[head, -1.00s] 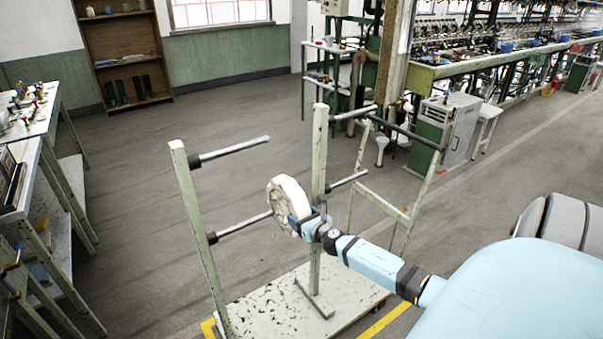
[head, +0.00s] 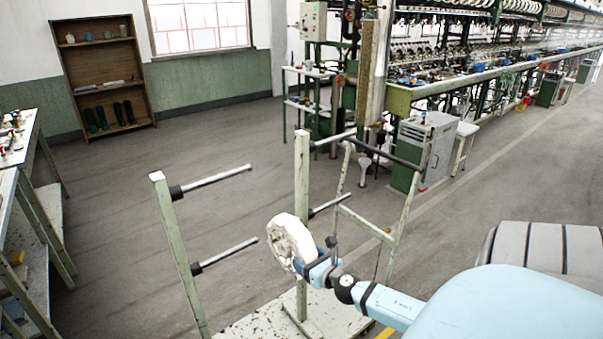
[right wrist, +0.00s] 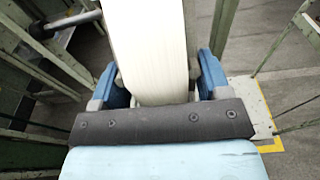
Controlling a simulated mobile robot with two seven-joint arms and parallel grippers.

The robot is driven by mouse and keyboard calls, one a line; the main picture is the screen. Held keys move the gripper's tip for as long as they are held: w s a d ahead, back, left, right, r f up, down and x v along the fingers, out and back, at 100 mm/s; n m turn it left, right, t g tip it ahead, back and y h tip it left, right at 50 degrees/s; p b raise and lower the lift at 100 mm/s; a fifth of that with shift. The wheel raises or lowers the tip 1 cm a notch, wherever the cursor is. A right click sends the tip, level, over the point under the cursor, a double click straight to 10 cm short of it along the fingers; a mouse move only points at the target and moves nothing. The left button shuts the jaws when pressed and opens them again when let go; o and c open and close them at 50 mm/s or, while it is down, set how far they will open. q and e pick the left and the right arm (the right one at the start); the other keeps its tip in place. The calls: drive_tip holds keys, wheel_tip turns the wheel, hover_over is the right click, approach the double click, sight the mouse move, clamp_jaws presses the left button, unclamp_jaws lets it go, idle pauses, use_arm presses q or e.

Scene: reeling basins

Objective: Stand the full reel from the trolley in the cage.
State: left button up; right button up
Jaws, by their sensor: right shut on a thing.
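The full reel (head: 288,240) is a thick cream-white ring, held upright in the head view. My right gripper (head: 312,262) is shut on its near edge. In the right wrist view the reel (right wrist: 150,45) stands between the two blue fingers of the right gripper (right wrist: 157,85). The trolley (head: 340,305) has pale green posts with bare horizontal pegs, such as the lower left peg (head: 228,255). The reel is clear of that peg's tip, to its right. My left gripper is not in view. I cannot make out the cage.
A workbench (head: 30,190) stands at the left. A brown shelf (head: 100,75) is against the back wall. The long reeling machine (head: 480,85) and a grey-green cabinet (head: 425,150) stand at the right. Open floor (head: 110,200) lies behind the trolley.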

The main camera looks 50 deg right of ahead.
drive_tip(key=v, duration=0.9)
drive_tip(key=shift+b, duration=0.45)
drive_tip(key=shift+s, duration=0.1)
